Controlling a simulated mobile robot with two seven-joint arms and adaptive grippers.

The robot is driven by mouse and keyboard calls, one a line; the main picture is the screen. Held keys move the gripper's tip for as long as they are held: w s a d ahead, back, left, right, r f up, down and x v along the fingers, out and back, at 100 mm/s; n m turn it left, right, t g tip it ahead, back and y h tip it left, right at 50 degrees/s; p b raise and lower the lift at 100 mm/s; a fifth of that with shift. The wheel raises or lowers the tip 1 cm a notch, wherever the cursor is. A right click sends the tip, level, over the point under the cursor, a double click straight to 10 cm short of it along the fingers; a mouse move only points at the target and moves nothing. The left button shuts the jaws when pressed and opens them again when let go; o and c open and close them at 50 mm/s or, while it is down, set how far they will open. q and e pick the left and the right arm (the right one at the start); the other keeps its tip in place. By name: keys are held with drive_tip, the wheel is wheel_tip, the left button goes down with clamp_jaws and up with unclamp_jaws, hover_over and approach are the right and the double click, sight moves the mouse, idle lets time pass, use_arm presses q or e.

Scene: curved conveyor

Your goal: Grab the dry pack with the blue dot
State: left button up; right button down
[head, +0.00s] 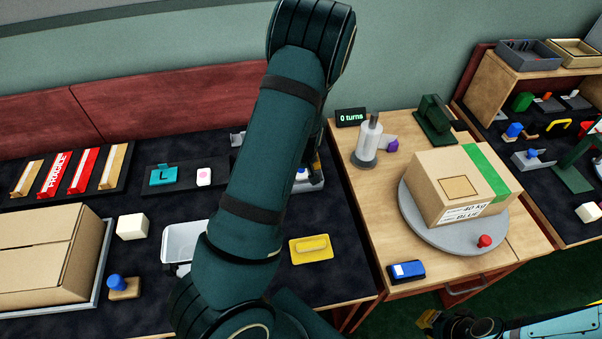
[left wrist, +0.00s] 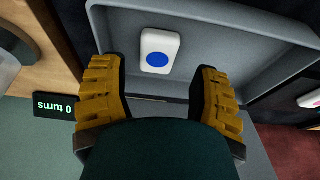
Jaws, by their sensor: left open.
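The dry pack with the blue dot (left wrist: 160,51) is a small white rounded block in a grey tray (left wrist: 245,28) in the left wrist view. My left gripper (left wrist: 161,72) has its two yellow fingers wide apart, with nothing between them. The pack lies just past the fingertips, roughly centred between them; I see no contact. In the head view my left arm hides most of this tray (head: 314,186) and nearly all of the left gripper. My right gripper (head: 430,319) is at the bottom right of the head view, partly cut off, its opening unclear.
A white pack with a pink dot (head: 204,176) lies left of my arm. A yellow block with a handle (head: 311,249) lies in front of the tray. A cardboard box (head: 445,205) sits on a round turntable (head: 424,226) to the right. A "0 turns" display (head: 350,117) stands behind.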

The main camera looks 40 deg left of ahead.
use_arm(q)
drive_tip(key=b+x, duration=0.1)
drive_tip(key=x, duration=0.3)
drive_tip(key=shift+w+f, duration=0.15)
drive_tip(key=shift+f, duration=0.05)
drive_tip(key=shift+r, duration=0.1)
drive_tip(key=c, duration=0.7)
drive_tip(key=shift+c, duration=0.2)
drive_tip(key=shift+r, duration=0.15)
